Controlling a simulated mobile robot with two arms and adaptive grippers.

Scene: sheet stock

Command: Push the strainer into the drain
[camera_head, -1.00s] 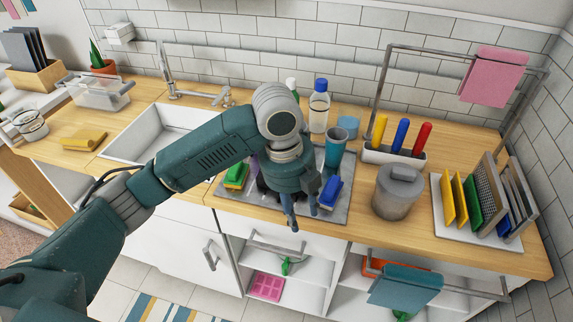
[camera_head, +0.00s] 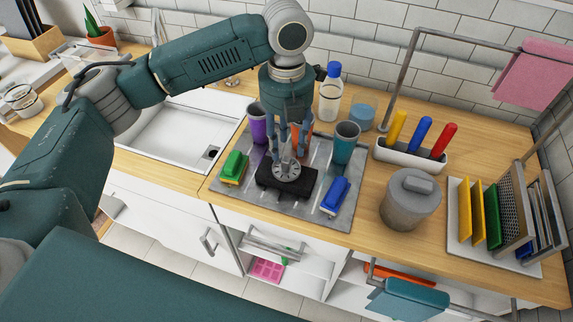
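The strainer (camera_head: 287,171) is a small round grey metal piece. It rests on a black block (camera_head: 271,181) on the grey mat, right of the sink. The drain (camera_head: 211,153) is a small dark round hole at the right end of the white sink floor. My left gripper (camera_head: 289,148) points down just above the strainer, its fingers apart on either side of the strainer's top. Whether they touch it I cannot tell. My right gripper is not in view.
On the grey mat (camera_head: 225,206), a green sponge brush (camera_head: 234,167), a blue one (camera_head: 335,195), and purple (camera_head: 257,124), orange and teal (camera_head: 345,145) cups surround the block. A grey canister (camera_head: 409,205) stands right. The sink (camera_head: 170,139) is empty.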

